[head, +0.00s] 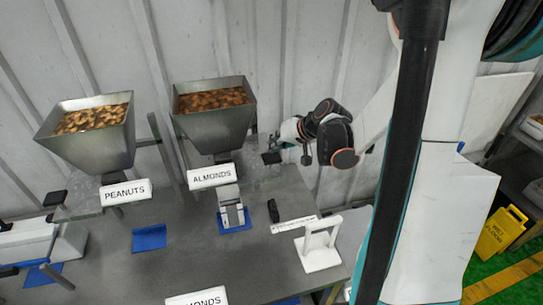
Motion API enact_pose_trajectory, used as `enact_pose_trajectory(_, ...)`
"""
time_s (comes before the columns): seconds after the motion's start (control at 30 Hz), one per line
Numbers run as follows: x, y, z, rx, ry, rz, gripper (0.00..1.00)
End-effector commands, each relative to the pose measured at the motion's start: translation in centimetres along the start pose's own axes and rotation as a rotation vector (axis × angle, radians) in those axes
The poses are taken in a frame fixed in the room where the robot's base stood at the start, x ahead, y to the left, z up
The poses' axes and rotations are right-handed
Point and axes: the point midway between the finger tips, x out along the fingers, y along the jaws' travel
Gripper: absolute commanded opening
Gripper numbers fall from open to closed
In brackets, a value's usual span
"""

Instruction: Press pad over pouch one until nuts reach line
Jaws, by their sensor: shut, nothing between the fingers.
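Two metal hoppers of brown nuts stand at the back wall: one behind the PEANUTS sign (125,191), one behind the ALMONDS sign (211,175). Below the ALMONDS sign a small grey-white item (232,212), perhaps a pouch or its holder, stands on a blue mat; I cannot read any fill line. A black pad (271,157) is right of the almond hopper, and another black pad (55,198) is left of the peanut hopper. My gripper (276,143) is shut and empty, close to the right pad; whether they touch I cannot tell.
An empty blue mat (150,238) lies below the PEANUTS sign. A white handled stand (321,252), a lettered white strip (293,224) and a small black block (273,211) are at right. A lower ALMONDS sign (197,298) is cut off. A yellow floor sign (500,233) stands far right.

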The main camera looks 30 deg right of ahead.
Motion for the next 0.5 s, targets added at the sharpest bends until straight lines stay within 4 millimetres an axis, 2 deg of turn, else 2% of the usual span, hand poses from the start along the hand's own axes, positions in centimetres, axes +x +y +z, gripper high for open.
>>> enact_pose_trajectory(0.17,-0.2,-0.2,-0.2,0.000,0.000,0.000,0.00)
enact_pose_trajectory(0.5,-2.3,-1.7,-1.7,0.000,0.000,0.000,0.00)
